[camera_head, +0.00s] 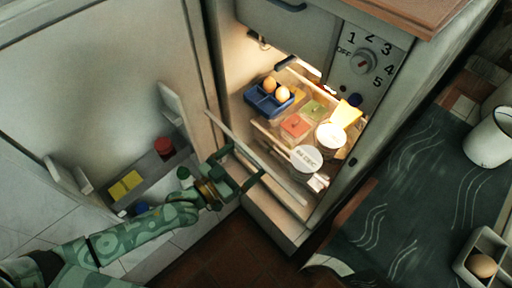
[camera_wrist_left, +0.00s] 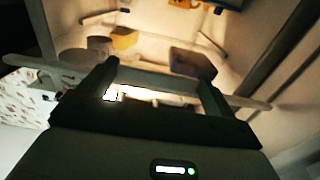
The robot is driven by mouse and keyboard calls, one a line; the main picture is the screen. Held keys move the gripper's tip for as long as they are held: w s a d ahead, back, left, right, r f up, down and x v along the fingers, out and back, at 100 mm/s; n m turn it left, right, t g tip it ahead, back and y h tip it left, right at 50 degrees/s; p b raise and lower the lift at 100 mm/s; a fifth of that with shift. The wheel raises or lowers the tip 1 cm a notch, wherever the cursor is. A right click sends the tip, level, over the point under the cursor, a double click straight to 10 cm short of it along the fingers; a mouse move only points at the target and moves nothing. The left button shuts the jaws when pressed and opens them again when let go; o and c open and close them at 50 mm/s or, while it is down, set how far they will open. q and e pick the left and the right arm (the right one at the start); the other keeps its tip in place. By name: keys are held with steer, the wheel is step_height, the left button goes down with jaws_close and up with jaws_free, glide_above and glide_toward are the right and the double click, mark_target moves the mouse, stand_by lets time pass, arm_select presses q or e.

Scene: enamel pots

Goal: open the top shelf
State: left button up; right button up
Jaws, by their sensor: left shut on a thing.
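The refrigerator stands open, and its lit top shelf (camera_head: 262,124) carries food. A pale front rail (camera_head: 222,126) runs along the shelf's front. My left gripper (camera_head: 243,169) is at this rail, near its middle, and is shut on it. In the left wrist view the rail (camera_wrist_left: 50,68) crosses between the two fingers of my left gripper (camera_wrist_left: 157,80). Behind it the shelf interior is bright and partly blurred. The fingers hide part of the rail. My right gripper is not in view.
On the shelf are a blue egg tray (camera_head: 262,105), a red-lidded box (camera_head: 295,127) and white tubs (camera_head: 306,158). The open door (camera_head: 95,75) with a loaded door rack (camera_head: 150,166) stands left. A dark counter (camera_head: 420,200) with a white pot (camera_head: 489,140) is right.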

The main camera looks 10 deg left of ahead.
arm_select(q)
steer(key=shift+v, duration=0.85)
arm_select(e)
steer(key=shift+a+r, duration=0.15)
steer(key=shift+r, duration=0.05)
arm_select(q)
steer(key=o, duration=1.1)
steer(key=p+v, duration=0.4)
steer(key=v, duration=1.2)
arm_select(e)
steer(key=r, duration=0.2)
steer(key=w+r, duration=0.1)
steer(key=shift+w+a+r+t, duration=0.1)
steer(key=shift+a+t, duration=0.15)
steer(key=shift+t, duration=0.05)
